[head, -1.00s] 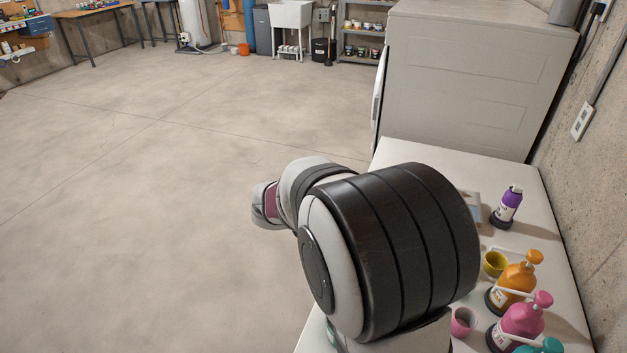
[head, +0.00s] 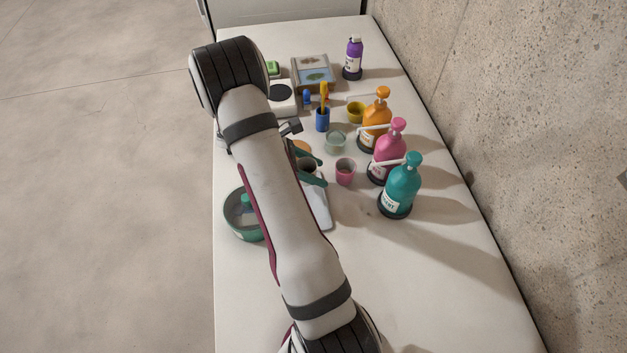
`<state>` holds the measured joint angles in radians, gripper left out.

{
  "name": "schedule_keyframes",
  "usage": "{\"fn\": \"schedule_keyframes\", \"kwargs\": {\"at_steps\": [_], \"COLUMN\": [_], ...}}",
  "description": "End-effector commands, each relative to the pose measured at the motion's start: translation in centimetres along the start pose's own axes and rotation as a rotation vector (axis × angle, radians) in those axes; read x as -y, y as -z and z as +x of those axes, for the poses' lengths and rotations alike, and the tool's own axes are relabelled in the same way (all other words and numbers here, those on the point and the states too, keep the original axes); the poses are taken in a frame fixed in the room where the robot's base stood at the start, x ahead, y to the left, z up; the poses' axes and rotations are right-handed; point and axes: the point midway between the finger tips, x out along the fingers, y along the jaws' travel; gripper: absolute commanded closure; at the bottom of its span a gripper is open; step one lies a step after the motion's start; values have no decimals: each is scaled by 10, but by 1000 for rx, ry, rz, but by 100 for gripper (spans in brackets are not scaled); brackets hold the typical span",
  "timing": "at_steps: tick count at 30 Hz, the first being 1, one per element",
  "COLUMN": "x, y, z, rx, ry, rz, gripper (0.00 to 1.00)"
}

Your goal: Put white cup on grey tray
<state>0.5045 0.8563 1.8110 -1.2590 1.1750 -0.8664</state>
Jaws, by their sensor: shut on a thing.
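My gripper (head: 313,169) is partly hidden behind my forearm; its dark green fingers show just right of it, in the middle of the table. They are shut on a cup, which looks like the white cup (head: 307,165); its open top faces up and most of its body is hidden. A light grey flat piece, which looks like the grey tray (head: 322,212), shows below the cup in the picture. My forearm covers much of it. I cannot tell whether the cup touches it.
A pink cup (head: 346,172) stands close right of my gripper, with a clear cup (head: 335,142) behind. Teal (head: 398,193), pink (head: 389,160) and orange (head: 375,127) pump bottles line the right. A green basin (head: 233,224) is left. The table's front right is clear.

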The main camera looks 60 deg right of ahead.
Motion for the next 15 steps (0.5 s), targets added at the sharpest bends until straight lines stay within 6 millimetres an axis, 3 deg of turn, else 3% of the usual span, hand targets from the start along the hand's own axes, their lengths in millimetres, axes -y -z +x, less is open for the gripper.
{"fn": "schedule_keyframes", "kwargs": {"at_steps": [5,15], "x": [1,0], "y": [22,24], "z": [21,24], "rx": [0,-1], "ry": [1,-1], "rz": [-3,-3], "gripper": [91,91]}}
